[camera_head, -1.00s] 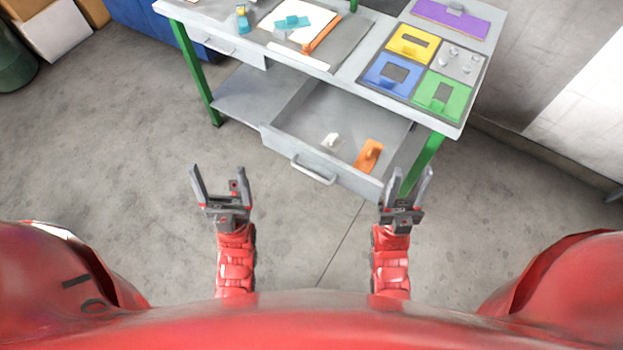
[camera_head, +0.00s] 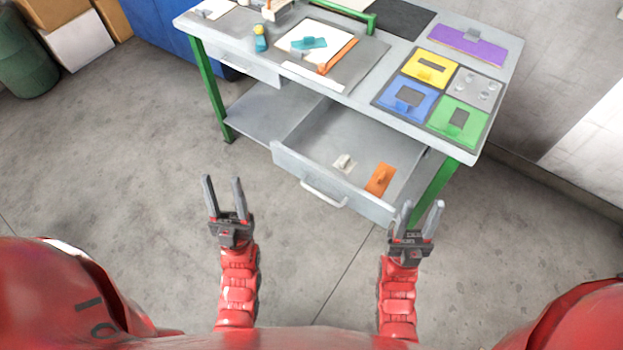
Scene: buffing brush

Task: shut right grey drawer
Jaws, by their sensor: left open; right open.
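The right grey drawer (camera_head: 285,158) stands pulled out under the workbench, with a pale bar handle (camera_head: 324,194) on its front. Inside it lie an orange brush-like block (camera_head: 380,179) and a small white piece (camera_head: 344,163). My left gripper (camera_head: 223,182) is open and empty, left of the drawer front and apart from it. My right gripper (camera_head: 420,208) is open and empty, by the drawer's right front corner; whether it touches cannot be told.
The workbench (camera_head: 350,100) has green legs and holds yellow, blue, green and purple pieces at its right. A second grey drawer (camera_head: 240,62) at the left looks shut. A blue cabinet (camera_head: 170,35) and a dark green barrel (camera_head: 28,75) stand behind left. The floor at left is clear.

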